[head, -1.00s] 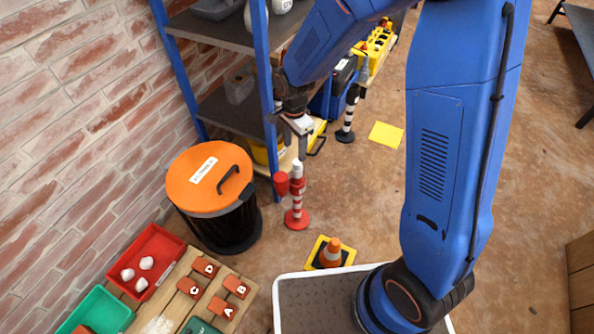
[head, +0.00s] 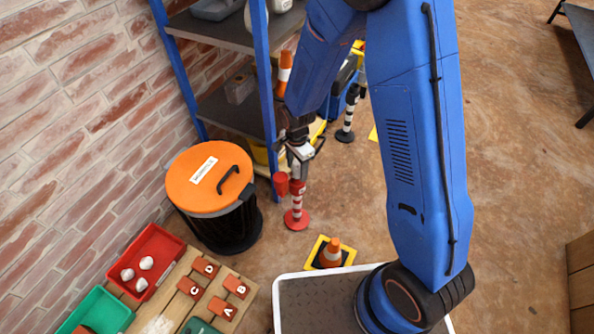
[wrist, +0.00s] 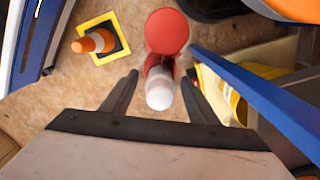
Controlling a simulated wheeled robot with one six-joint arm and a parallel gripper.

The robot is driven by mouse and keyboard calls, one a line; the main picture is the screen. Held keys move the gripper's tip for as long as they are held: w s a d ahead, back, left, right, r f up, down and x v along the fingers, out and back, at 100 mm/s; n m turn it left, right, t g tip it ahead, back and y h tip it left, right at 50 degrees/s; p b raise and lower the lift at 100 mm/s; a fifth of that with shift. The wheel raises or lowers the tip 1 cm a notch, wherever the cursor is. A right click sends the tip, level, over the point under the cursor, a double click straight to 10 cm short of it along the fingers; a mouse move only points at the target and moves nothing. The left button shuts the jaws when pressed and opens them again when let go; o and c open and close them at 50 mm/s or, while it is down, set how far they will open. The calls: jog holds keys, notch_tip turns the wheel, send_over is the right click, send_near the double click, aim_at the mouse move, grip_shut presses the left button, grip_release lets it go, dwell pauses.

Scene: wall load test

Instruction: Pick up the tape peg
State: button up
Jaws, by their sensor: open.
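A slim red-and-white banded post (head: 297,203) stands upright on a round red base on the floor. It looks like the tape peg. Its white top (wrist: 159,92) shows in the wrist view between the two dark fingers of my gripper (wrist: 161,80). The gripper is open and holds nothing; I cannot tell the exact height gap.
A shelf with blue posts (head: 262,80) stands just behind. A black bin with an orange lid (head: 208,180) is at left. A small orange cone (head: 331,250) stands in front on a yellow-edged pad. A red tray (head: 150,262) and lettered blocks lie at lower left.

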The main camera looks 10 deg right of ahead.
jog(key=shift+f, duration=0.15)
jog(key=c, duration=1.2)
notch_tip(320, 180, up, 10)
jog(key=shift+r, duration=0.1)
jog(key=shift+w, duration=0.1)
